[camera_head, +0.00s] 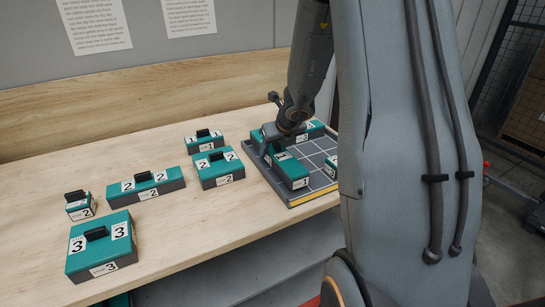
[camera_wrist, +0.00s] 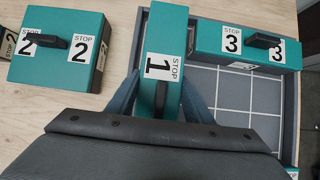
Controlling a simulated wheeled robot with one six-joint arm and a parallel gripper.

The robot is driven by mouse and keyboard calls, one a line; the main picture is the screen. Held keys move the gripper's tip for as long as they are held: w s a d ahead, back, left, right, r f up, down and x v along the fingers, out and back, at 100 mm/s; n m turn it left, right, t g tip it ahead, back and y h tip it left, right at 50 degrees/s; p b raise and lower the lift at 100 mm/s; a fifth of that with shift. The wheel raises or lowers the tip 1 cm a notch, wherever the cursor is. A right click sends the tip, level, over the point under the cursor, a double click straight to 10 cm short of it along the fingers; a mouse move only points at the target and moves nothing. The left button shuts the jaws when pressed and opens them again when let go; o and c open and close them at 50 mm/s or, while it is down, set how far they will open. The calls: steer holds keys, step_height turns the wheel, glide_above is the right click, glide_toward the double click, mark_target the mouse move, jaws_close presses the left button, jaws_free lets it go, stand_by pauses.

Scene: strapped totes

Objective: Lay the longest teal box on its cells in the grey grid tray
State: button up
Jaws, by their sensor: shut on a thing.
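The grey grid tray (camera_head: 309,199) lies at the right end of the table and also shows in the wrist view (camera_wrist: 250,95). My gripper (camera_head: 270,148) is shut on a long teal box (camera_head: 291,171) labelled STOP 1. In the wrist view, my fingers (camera_wrist: 162,98) straddle this box (camera_wrist: 166,30), and its near end is partly hidden by my gripper. The box lies lengthwise over the tray's left column, level; I cannot tell if it touches the floor. Another long teal box, labelled 3 (camera_wrist: 245,43), lies across the tray's far end.
A small box labelled 3 (camera_head: 331,166) sits at the tray's right, partly hidden by my arm. Left of the tray stand a square 2 box (camera_head: 219,168), a small 1 box (camera_head: 204,141), a long 2 box (camera_head: 146,185), a small box (camera_head: 80,205) and a large 3 box (camera_head: 101,245).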

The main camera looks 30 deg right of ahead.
steer(key=shift+f+b, duration=0.4)
steer(key=shift+f, duration=0.55)
steer(key=shift+f, duration=0.1)
steer(key=o, duration=1.2)
